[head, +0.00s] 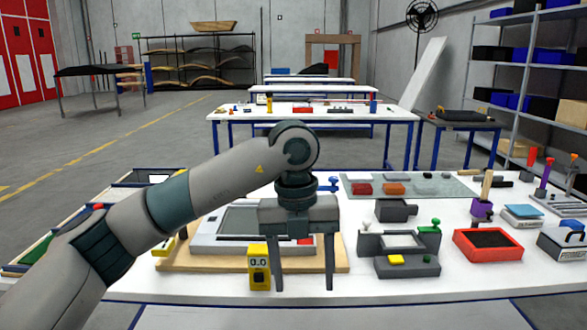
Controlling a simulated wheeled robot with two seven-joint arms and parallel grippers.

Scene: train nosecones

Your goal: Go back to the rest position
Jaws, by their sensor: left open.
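My left arm comes in from the left and reaches over the near white table (400,286). My left gripper (304,288) points down with its two fingers wide apart and nothing between them. It is in front of a grey framed fixture on a wooden board (210,265), and hides part of both. A yellow device reading 0.0 (259,266) shows just left of the left finger; I cannot tell whether they touch. My right gripper is not in view.
Right of the gripper stand a grey fixture with a yellow block (408,266), a red tray (488,246) and a grey box (562,245). Coloured blocks lie on a mat (425,187) behind. Open trays (60,235) are at the left. More tables (340,112) stand farther back.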

